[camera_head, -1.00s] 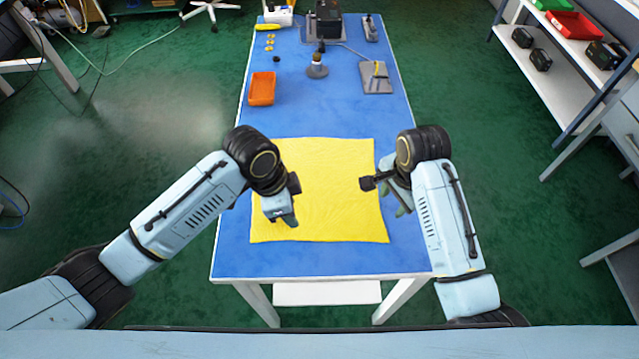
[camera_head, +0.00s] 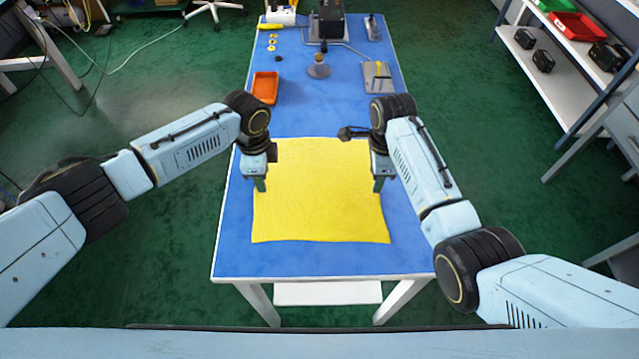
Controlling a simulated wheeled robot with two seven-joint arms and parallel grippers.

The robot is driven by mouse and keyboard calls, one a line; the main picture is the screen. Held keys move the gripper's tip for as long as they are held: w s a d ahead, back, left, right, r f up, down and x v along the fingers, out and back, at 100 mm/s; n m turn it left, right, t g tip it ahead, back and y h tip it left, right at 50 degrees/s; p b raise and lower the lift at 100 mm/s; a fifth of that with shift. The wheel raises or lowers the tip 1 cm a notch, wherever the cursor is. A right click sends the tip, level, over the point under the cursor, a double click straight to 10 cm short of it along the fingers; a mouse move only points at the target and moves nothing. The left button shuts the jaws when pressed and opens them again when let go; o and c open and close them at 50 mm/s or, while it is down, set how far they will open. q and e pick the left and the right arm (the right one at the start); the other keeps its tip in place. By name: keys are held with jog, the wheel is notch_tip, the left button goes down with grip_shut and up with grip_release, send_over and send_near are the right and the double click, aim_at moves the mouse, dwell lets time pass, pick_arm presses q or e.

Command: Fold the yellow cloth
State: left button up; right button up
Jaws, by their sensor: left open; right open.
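The yellow cloth (camera_head: 320,200) lies flat and spread out on the blue table, roughly square. My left gripper (camera_head: 261,185) points down over the cloth's left edge, in its upper half. My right gripper (camera_head: 378,185) points down over the cloth's right edge at about the same height in the picture. Both are open, and no cloth shows lifted between their fingers. Whether the fingertips touch the cloth cannot be told. The far corners of the cloth are partly hidden by my wrists.
The blue table (camera_head: 330,262) is bare around the cloth. An orange bin (camera_head: 265,88) stands beyond it at the left. A grey plate (camera_head: 378,78), a round-based stand (camera_head: 318,68) and a dark device (camera_head: 327,22) stand farther back. Shelves (camera_head: 545,85) are off to the right.

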pick_arm(q)
jog(key=shift+f, duration=0.7)
pick_arm(e)
jog(key=shift+f, duration=0.6)
pick_arm(q)
jog(key=shift+f, duration=0.15)
pick_arm(e)
jog(key=shift+f, duration=0.2)
pick_arm(q)
grip_shut()
pick_arm(e)
grip_shut()
pick_arm(q)
jog(key=shift+r, duration=0.2)
pick_arm(e)
jog(key=shift+r, duration=0.2)
